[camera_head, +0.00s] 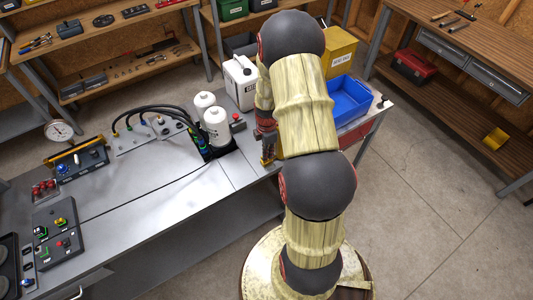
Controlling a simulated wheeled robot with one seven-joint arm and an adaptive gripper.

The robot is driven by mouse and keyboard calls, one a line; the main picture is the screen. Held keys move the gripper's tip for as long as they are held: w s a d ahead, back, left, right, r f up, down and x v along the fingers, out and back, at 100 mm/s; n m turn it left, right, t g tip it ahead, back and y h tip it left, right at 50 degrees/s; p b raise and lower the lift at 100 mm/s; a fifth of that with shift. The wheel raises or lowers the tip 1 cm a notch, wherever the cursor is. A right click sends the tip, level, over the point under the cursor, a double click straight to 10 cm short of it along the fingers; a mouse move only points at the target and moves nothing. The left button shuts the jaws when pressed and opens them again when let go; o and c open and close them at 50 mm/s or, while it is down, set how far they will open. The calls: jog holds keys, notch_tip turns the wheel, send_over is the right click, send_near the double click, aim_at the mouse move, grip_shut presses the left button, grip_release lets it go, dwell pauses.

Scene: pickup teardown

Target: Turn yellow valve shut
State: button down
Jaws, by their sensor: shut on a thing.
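My gripper (267,152) points down at the right part of the grey bench, beside my arm and close to the bench's front edge. It is shut on a small yellow piece that looks like the yellow valve (279,147). My arm and gripper hide most of this piece. I cannot make out how its handle is turned.
Two white canisters (217,128) with black hoses stand left of my gripper. A white jug (241,83), a blue bin (346,98) and a yellow box (339,53) stand behind.

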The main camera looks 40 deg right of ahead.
jog(key=shift+m+b, duration=0.5)
jog(key=shift+m, duration=1.6)
jog(key=c, duration=2)
grip_release()
jog(key=shift+o, duration=0.4)
notch_tip(320, 180, up, 12)
